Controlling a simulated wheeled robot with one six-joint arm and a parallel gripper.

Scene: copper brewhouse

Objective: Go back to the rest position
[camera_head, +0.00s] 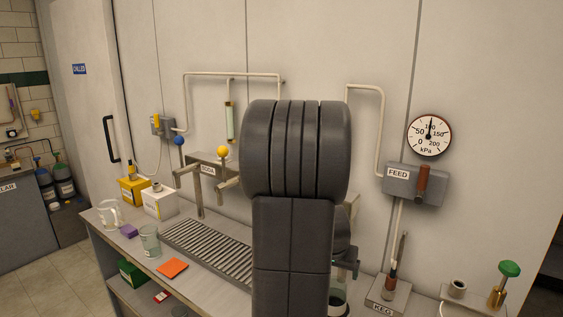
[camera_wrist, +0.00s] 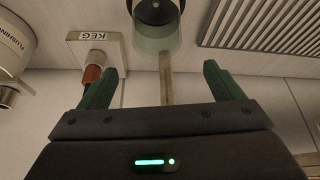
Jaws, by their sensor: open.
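My gripper (camera_wrist: 160,82) is open and empty in the wrist view, its two green fingers apart with nothing between their tips but the bench top and a pale strip. In the head view my own arm fills the middle, and only a small part of the gripper shows at its right side, above the bench. A clear glass vessel (camera_wrist: 155,40) with a dark inside stands just beyond the fingertips in the wrist view, apart from them. In the head view it is partly hidden behind my arm.
The KEG block (camera_head: 387,294) with its upright handle stands right of my arm. A slatted drip tray (camera_head: 208,250), an orange cloth (camera_head: 173,268), a glass beaker (camera_head: 149,241) and a jug (camera_head: 109,214) are on the left. The FEED box (camera_head: 399,182) and gauge (camera_head: 429,135) are on the wall.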

